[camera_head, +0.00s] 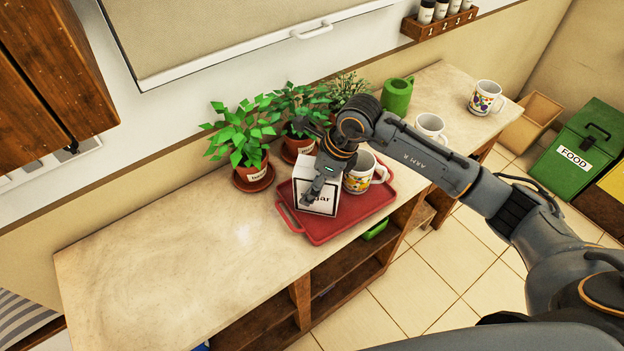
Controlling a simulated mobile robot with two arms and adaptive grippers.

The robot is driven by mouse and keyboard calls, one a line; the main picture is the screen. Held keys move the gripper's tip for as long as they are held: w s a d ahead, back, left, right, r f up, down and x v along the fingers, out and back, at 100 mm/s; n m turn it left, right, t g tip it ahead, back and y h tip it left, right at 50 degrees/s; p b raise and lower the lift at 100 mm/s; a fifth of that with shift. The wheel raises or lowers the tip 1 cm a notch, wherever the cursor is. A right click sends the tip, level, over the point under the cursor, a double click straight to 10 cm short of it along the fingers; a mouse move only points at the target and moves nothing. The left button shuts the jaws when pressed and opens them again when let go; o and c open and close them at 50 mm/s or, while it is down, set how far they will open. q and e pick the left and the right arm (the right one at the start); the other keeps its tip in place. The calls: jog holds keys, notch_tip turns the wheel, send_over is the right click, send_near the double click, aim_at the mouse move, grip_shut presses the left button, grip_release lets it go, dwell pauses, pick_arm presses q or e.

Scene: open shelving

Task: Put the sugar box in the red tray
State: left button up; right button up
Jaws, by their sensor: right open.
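The white sugar box (315,204), with "Sugar" lettered on its front, stands on the left part of the red tray (333,230). The tray lies on the counter and has a handle at its left end. My right gripper (312,190) is open at the box, its fingers in front of part of the box. Whether the fingers touch the box cannot be told. A patterned mug (358,181) is on the tray just right of the box. My left gripper does not show.
Potted plants (240,140) stand behind the tray along the wall. The counter (160,250) left of the tray is clear.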

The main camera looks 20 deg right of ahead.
jog(key=b+v, duration=0.2)
jog(key=v, duration=0.8)
jog(key=shift+d+r+b, duration=0.2)
jog(key=shift+r+b, duration=0.15)
jog(key=shift+s+d+r, duration=0.15)
jog(key=shift+d+r, duration=0.05)
jog(key=shift+r, duration=0.45)
